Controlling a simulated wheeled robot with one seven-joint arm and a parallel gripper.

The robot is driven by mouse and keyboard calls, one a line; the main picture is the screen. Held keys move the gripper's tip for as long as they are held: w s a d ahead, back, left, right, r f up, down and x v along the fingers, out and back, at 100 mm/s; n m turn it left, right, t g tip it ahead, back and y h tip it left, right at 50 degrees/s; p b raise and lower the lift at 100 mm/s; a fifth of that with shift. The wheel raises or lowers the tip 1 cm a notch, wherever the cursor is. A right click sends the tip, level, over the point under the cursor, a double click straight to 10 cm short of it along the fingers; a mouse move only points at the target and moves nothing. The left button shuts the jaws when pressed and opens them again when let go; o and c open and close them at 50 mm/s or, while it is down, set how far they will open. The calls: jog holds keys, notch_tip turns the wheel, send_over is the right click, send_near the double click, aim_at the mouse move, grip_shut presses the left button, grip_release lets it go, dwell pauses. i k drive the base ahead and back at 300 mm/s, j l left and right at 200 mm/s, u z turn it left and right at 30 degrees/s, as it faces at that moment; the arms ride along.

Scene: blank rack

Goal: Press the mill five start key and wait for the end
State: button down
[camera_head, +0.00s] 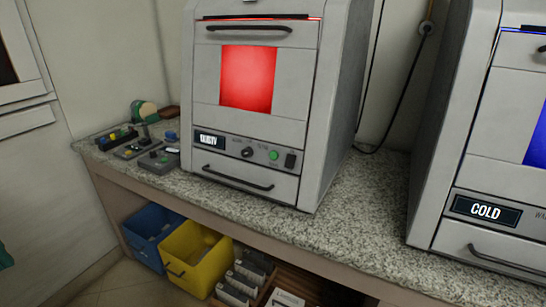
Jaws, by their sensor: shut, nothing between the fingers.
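A grey box-shaped machine (255,120) stands on the granite counter at centre, with a red-lit window (247,78) in its front. Below the window its panel has a small display (209,139) whose text I cannot read clearly, a dark knob (247,152), a round green key (274,155) and a dark switch (290,160). A second grey machine (470,130) at the right is cut by the frame edge; its display (485,211) reads COLD and its window (538,137) is blue. No mill number is legible on either. My gripper is not in view.
Small tools and dark blocks (150,150) lie on the counter (240,205) left of the centre machine. Below stand a blue bin (150,232), a yellow bin (195,262) and several grey items (240,280). The counter strip between the machines is clear. A black cable hangs behind.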

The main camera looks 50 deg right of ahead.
aim_at(274, 155)
jog(key=k+l+u, duration=0.2)
jog(key=k+l, duration=0.15)
jog(key=k+l+u, duration=0.15)
jog(key=k, duration=0.4)
jog(key=k+l+u, duration=0.2)
jog(key=k, duration=0.25)
jog(key=k+l+u, duration=0.15)
jog(key=k, duration=0.35)
jog(key=l, duration=0.1)
